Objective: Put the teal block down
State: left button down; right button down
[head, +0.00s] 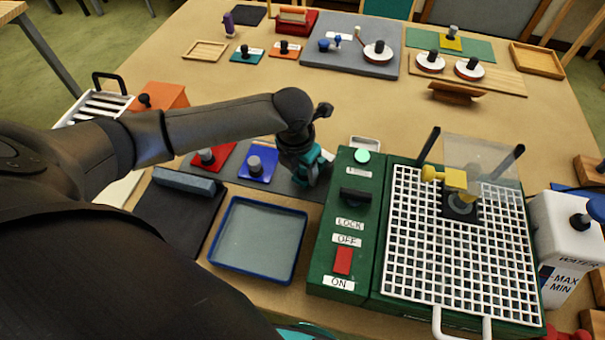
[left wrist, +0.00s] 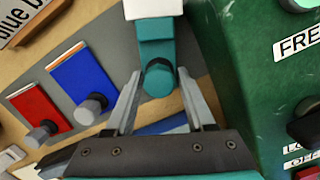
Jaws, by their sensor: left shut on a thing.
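My left gripper (head: 308,178) is shut on the teal block (head: 325,157), beside the green machine. In the left wrist view the teal block (left wrist: 155,45) has a round teal knob between the fingertips (left wrist: 162,90) and a white part at its far end. The block is over the right end of a grey mat (head: 229,164); I cannot tell whether it touches it. A blue block (head: 268,175) and a red block (head: 219,165), each with a knob, lie on the mat to its left. My right gripper is not in view.
The green machine (head: 325,255) with switches and a white grid (head: 440,290) stands close on the right. A blue-rimmed tray (head: 255,281) and a dark mat (head: 165,222) lie nearer. A water container (head: 556,235) is far right.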

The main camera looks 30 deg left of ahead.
pick_arm(q)
jog(key=shift+f, duration=0.7)
jog(key=shift+f, duration=0.1)
jog(key=shift+c, duration=1.2)
grip_release()
notch_tip(320, 180, up, 12)
jog(key=s+p, duration=0.1)
jog(key=shift+s+a+p, duration=0.15)
jog(key=shift+s+p, duration=0.2)
jog(key=shift+p, duration=0.05)
